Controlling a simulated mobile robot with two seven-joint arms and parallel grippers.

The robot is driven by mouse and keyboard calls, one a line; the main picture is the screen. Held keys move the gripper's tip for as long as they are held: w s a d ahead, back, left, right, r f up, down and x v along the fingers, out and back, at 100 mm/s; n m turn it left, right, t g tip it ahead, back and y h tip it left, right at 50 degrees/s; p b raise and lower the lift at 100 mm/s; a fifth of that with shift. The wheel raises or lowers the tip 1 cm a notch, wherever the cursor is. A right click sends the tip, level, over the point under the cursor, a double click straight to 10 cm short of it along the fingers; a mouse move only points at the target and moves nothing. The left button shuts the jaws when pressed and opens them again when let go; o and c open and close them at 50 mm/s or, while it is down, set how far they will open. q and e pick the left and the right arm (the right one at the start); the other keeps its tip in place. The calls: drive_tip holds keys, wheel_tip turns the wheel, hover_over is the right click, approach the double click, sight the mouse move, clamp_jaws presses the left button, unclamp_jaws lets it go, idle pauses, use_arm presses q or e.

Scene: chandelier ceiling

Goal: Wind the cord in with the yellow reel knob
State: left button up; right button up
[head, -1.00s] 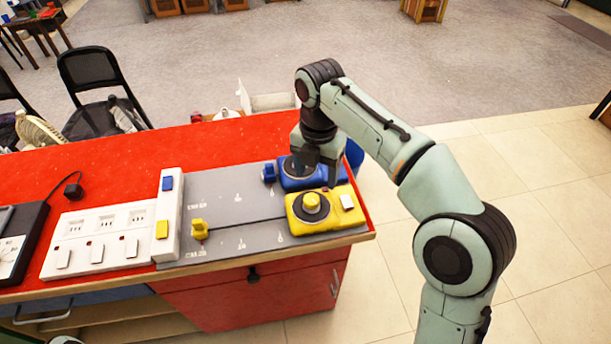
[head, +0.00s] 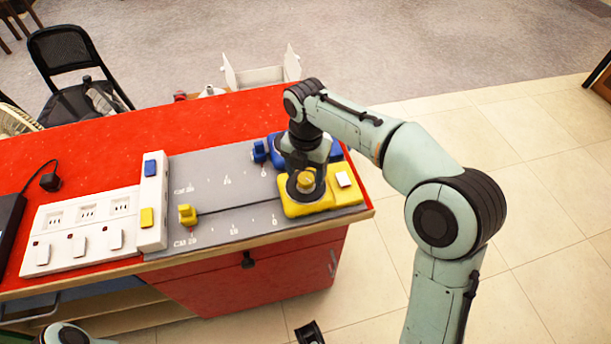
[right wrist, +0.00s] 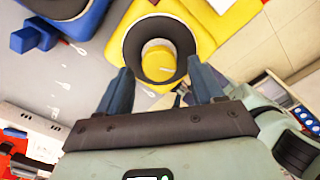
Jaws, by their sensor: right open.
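The yellow reel (head: 320,199) sits at the right end of the grey board, with its round yellow knob (head: 306,181) on top. In the right wrist view the knob (right wrist: 158,60) shows inside a dark ring. My right gripper (head: 305,176) is over this reel, pointing down. In the right wrist view its two fingers (right wrist: 161,88) are apart, with the knob seen between and beyond their tips. I cannot tell whether they touch it. The dark cord (head: 235,208) runs left from the reel to a yellow plug (head: 187,214). A dark part at the bottom edge may be my left gripper (head: 309,333).
A blue reel (head: 336,153) stands just behind the yellow one, with a blue plug (head: 260,151) beside it. A white socket strip (head: 80,235) and a white upright block with blue and yellow switches (head: 151,190) stand left of the board. The red tabletop (head: 215,118) behind is clear.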

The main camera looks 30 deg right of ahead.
drive_tip(key=shift+f, duration=0.7)
drive_tip(key=c, duration=1.1)
drive_tip(key=shift+o, duration=0.2)
drive_tip(key=shift+r+m, duration=0.1)
drive_tip(key=shift+m, duration=0.2)
